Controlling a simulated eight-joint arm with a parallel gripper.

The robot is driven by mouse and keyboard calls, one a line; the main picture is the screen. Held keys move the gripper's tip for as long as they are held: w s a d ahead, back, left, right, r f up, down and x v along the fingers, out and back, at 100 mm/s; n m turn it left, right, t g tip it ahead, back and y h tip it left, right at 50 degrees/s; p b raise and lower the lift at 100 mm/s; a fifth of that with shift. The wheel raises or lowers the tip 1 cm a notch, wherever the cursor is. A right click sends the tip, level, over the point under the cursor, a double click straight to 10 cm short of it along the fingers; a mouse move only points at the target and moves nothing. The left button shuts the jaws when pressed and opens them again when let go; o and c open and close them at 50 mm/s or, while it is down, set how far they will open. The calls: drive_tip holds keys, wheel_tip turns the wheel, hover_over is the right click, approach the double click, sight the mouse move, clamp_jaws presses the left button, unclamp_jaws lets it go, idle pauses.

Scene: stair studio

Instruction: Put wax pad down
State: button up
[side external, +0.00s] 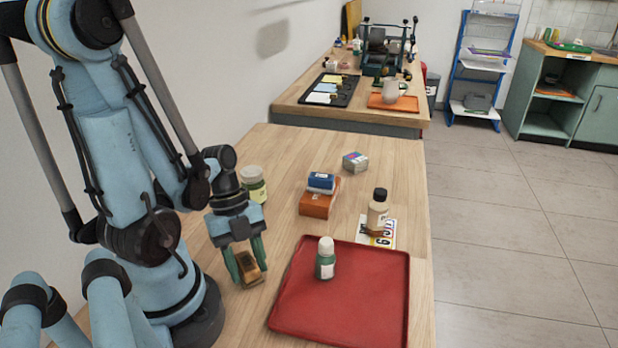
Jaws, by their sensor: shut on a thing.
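The wax pad (250,267) is a small brown and tan block between the two green fingers of my gripper (248,270). My gripper points down and is shut on the pad from both sides. The pad is over the wooden table (290,221), to the left of the red tray (345,312). I cannot tell whether its underside touches the table. The fingers hide part of its sides.
A blue box (321,182) lies on an orange-brown block (318,203). A green-labelled jar (253,184) is behind my gripper.

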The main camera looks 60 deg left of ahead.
drive_tip(key=o, duration=1.1)
drive_tip(key=shift+o, duration=0.2)
drive_tip(key=shift+r, duration=0.15)
drive_tip(key=shift+v, duration=5.8)
drive_tip(key=w+d+r+n+t+y, duration=0.2)
drive_tip(key=w+d+n+t+y, duration=0.2)
drive_tip(key=w+n, duration=1.1)
drive_tip(key=d+n+t, duration=0.3)
drive_tip(key=d, duration=0.1)
